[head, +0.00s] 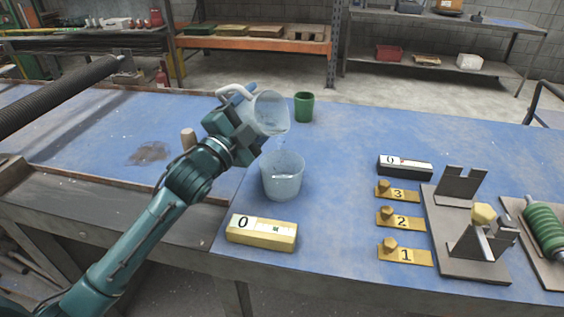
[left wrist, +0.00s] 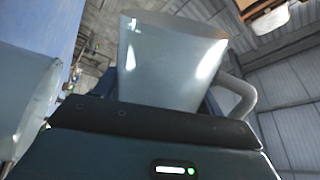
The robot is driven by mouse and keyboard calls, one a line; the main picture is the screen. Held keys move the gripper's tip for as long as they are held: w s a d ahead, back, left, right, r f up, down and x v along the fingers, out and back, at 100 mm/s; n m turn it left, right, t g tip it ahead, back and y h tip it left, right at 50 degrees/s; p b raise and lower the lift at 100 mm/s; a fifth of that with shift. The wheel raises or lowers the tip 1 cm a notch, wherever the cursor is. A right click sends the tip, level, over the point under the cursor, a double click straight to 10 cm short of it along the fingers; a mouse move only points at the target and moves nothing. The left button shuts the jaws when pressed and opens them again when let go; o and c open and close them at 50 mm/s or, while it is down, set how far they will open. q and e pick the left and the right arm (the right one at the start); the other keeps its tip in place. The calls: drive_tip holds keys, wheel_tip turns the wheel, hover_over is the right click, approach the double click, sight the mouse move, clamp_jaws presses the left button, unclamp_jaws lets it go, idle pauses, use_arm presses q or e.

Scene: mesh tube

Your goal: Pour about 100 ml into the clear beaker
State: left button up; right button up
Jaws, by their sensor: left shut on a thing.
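My left gripper (head: 240,122) is shut on a clear pitcher (head: 271,112) with a pale curved handle. The pitcher is tilted, its mouth towards the lower right, above the clear beaker (head: 283,180). A faint thin trickle shows between the pitcher and the beaker. The beaker stands upright on the blue table and looks pale inside; its level is hard to read. In the left wrist view the pitcher (left wrist: 165,65) fills the middle, and part of the beaker (left wrist: 25,100) seems to show at the left edge. My right gripper is out of view.
A green cup (head: 304,107) stands behind the beaker. A yellow block marked 0 (head: 262,233) lies in front of it. Numbered plates (head: 404,221), a black block (head: 404,167), a stand (head: 465,250) and a green ribbed part (head: 543,232) are at the right. A wooden peg (head: 188,139) stands left.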

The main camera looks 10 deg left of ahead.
use_arm(q)
drive_tip(key=shift+a+r, duration=0.1)
drive_tip(key=shift+r, duration=0.15)
idle(0.3)
drive_tip(key=shift+r, duration=0.3)
idle(0.6)
drive_tip(key=shift+s+r+m+p, duration=0.15)
drive_tip(key=shift+m+p, duration=0.15)
drive_tip(key=shift+s+d+r, duration=0.15)
drive_tip(key=shift+d+r, duration=0.05)
drive_tip(key=shift+r, duration=0.15)
idle(1.0)
drive_tip(key=shift+r+m, duration=0.2)
drive_tip(key=shift+m, duration=0.1)
